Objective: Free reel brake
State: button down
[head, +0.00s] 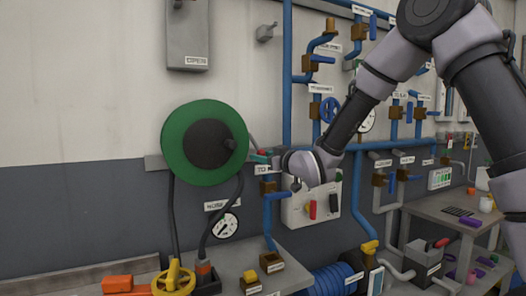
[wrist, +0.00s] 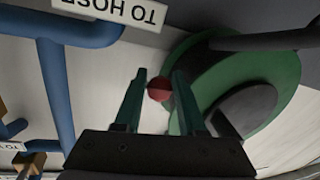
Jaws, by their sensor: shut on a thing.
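The green hose reel (head: 175,155) with a dark hub is mounted on the wall at left of centre. It also shows in the wrist view (wrist: 285,75), upside down. My gripper (head: 263,157) is just right of the reel's rim, level with its middle. In the wrist view my gripper (wrist: 161,78) has its two teal fingers on either side of a red ball knob (wrist: 159,90), close to the reel's edge, and is shut on it. The knob appears to belong to the reel brake lever; its rod is mostly hidden.
Blue pipes (head: 287,75) with valves run up the wall to the right. A panel with switches (head: 325,205) sits below my wrist. A gauge (head: 226,225) hangs under the reel. A yellow handwheel (head: 174,280) and small blocks stand on the bench below.

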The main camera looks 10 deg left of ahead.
jog(key=shift+w+a+f, duration=0.2)
jog(key=shift+f, duration=0.25)
jog(key=c, duration=0.5)
grip_release()
jog(key=shift+a, duration=0.1)
jog(key=v, duration=1)
jog(key=shift+s+d, duration=0.2)
jog(key=shift+d, duration=0.15)
